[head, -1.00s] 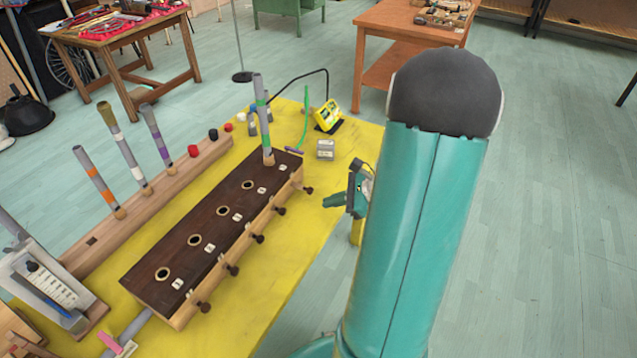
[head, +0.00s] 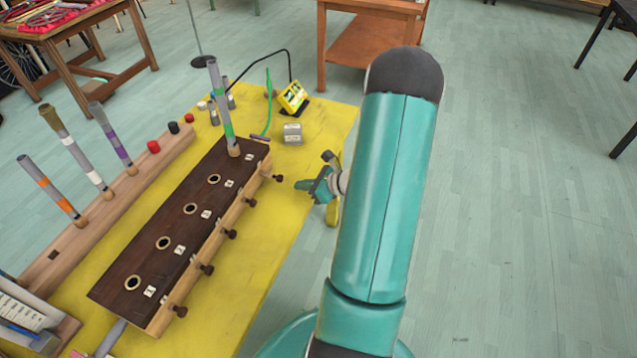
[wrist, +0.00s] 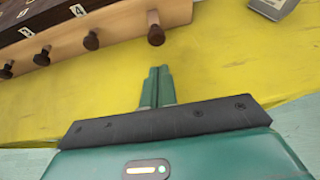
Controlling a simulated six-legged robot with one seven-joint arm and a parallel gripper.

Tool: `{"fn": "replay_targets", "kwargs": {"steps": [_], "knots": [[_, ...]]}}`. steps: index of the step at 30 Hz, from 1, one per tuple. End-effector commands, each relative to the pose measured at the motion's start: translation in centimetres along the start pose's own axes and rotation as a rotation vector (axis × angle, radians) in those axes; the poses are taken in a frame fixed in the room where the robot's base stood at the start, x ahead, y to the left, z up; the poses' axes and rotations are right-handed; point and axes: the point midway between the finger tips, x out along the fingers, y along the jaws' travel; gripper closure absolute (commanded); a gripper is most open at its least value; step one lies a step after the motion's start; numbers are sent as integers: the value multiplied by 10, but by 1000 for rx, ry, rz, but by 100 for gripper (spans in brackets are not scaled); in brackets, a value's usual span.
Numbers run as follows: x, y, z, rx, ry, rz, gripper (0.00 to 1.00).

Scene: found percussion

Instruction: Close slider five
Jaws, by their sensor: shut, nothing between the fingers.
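A long dark wooden box (head: 172,222) with a pale side board stands on the yellow table. Several dark slider knobs stick out of its right side. The slider five knob (head: 278,177) is the farthest one, beside the upright pipe with the green band (head: 219,110). It also shows in the wrist view (wrist: 155,30), out from the board at the end of the row. My gripper (head: 299,185) is shut and empty, just right of that knob. In the wrist view, its closed fingers (wrist: 158,72) point at the knob, with a small gap between.
A grey block (head: 292,134) and a yellow device (head: 293,97) with a black cable stand beyond the box's far end. A wooden rack (head: 110,205) with several banded pipes stands to the left. Yellow tabletop (head: 235,290) right of the box is clear.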

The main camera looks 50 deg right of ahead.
Motion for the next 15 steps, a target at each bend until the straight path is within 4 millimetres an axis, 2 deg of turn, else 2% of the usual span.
{"fn": "replay_targets", "kwargs": {"steps": [1,6,15], "knots": [[9,0,5,-3,0,2,100],[28,-2,17,-2,0,1,100],[34,-4,21,-1,0,-1,100]]}}
